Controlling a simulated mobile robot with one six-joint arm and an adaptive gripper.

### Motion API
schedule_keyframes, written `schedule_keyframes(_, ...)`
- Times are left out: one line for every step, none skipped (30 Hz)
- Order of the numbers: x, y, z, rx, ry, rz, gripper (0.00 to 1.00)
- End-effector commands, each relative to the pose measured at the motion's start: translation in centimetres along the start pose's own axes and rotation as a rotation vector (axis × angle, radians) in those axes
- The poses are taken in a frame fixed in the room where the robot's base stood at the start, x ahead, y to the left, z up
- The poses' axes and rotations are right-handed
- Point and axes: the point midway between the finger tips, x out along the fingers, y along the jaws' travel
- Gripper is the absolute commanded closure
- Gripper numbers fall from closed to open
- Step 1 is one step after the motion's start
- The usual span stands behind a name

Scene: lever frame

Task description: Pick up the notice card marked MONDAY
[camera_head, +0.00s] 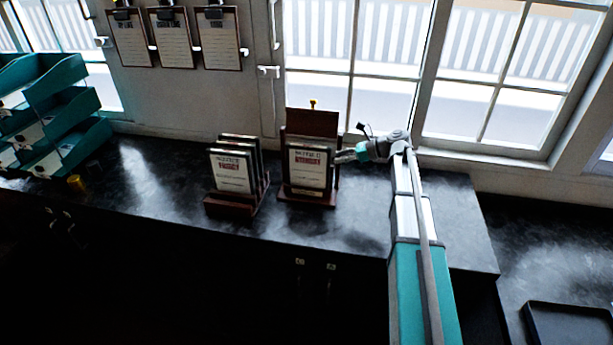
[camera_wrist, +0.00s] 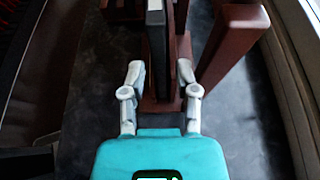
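A framed notice card (camera_head: 308,168) with a red word stands upright in the wooden lever frame (camera_head: 312,122) at the centre right. More notice cards (camera_head: 231,171) stand one behind another in a wooden rack (camera_head: 228,206) to its left. The red words are too blurred to tell which card says MONDAY. My gripper (camera_head: 343,156) is at the right side of the lever frame. In the wrist view, my gripper (camera_wrist: 160,72) is open, its fingers apart on either side of the near edge of an upright card (camera_wrist: 157,50). I see no clear contact.
A brown wooden post (camera_wrist: 232,45) stands close to the right of my right finger. Teal letter trays (camera_head: 60,110) are at the far left of the dark counter (camera_head: 365,215). Clipboards (camera_head: 172,38) hang on the wall. A dark tray (camera_head: 570,325) lies at the lower right.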

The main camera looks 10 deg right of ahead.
Motion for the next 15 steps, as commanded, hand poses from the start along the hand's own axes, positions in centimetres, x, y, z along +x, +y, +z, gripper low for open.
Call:
schedule_keyframes(0.3,0.0,-0.1,0.0,0.0,0.001,0.6)
schedule_keyframes(0.6,0.0,-0.2,0.0,0.0,0.001,0.6)
schedule_keyframes(0.9,0.0,-0.2,-0.001,0.0,0.001,0.6)
schedule_keyframes(1.2,0.0,-0.3,-0.001,0.0,0.001,0.6)
schedule_keyframes(1.6,0.0,-0.3,-0.001,0.0,0.001,0.6)
schedule_keyframes(2.0,0.0,-0.4,-0.001,0.0,0.001,0.6)
schedule_keyframes(2.4,0.0,-0.5,-0.001,0.0,0.002,0.6)
schedule_keyframes(2.7,0.0,-0.5,-0.001,0.0,0.002,0.6)
schedule_keyframes(3.2,0.1,-0.5,-0.001,0.0,0.002,0.6)
schedule_keyframes(3.6,0.0,-0.5,-0.001,0.0,0.002,0.6)
schedule_keyframes(3.9,0.0,-0.4,0.0,0.0,0.001,0.6)
schedule_keyframes(4.2,0.0,-0.4,0.0,0.0,0.001,0.6)
schedule_keyframes(4.5,0.0,-0.4,0.0,0.0,0.001,0.6)
schedule_keyframes(4.6,0.0,-0.4,0.0,0.0,0.001,0.6)
schedule_keyframes(4.8,0.0,-0.4,0.0,0.0,0.001,0.6)
